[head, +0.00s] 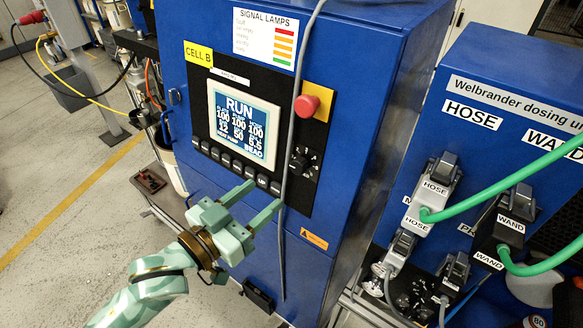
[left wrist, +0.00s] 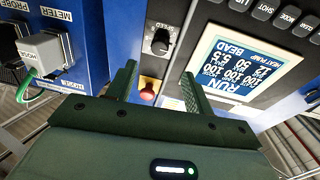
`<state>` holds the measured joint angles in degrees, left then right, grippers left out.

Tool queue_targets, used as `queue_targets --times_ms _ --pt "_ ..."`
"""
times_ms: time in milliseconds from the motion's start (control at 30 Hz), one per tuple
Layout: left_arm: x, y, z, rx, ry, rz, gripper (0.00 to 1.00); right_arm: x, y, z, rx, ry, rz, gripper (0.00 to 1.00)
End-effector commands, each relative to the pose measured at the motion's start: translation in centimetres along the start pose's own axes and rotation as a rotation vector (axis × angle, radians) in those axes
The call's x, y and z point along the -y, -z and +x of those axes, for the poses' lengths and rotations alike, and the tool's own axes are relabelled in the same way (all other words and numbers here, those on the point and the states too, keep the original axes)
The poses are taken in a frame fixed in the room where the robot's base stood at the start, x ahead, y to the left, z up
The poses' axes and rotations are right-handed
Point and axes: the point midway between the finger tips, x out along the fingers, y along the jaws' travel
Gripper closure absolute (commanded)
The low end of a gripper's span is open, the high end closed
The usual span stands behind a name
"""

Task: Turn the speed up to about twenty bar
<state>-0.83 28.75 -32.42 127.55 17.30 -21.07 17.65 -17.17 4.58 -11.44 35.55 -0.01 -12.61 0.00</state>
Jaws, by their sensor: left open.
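The black speed knob (head: 302,160) sits on the dark control panel of the blue cabinet, right of the screen, with scale marks around it. It also shows upside down in the left wrist view (left wrist: 160,41), with a white pointer line and a "SPEED" label. My left gripper (head: 260,197) is open and empty, below and left of the knob and apart from it, in front of the lower panel. In the wrist view its fingers (left wrist: 158,84) point toward the panel. The screen (head: 242,122) reads RUN, with 100 100 100 and 12 50 5.5. My right gripper is not seen.
A red emergency button (head: 307,105) on a yellow plate is above the knob. A grey cable (head: 287,150) hangs down the panel just left of the knob. Several buttons (head: 237,165) line the screen's underside. The hose and wand connectors (head: 433,190) with green hoses are at right.

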Motion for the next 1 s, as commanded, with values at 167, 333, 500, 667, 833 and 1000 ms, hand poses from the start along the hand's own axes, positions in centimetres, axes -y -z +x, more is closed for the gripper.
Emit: queue_targets --times_ms 167,333,500,667,833,1000 --pt "0.0 0.1 4.7 -0.002 0.000 0.001 0.48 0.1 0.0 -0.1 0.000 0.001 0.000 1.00" --pt "0.0 0.0 7.9 0.000 0.001 0.001 0.48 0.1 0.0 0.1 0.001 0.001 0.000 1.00" --pt "0.1 -0.1 9.6 0.001 0.001 0.001 0.48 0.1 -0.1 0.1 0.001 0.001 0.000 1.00" --pt "0.0 -0.1 10.0 0.002 0.001 0.002 0.48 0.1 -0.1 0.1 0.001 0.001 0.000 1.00" --pt "0.1 -0.1 9.9 0.002 0.001 0.002 0.48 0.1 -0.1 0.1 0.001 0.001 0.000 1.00" --pt "0.1 -0.1 9.9 0.002 0.001 0.002 0.93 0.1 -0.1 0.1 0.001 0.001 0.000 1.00"
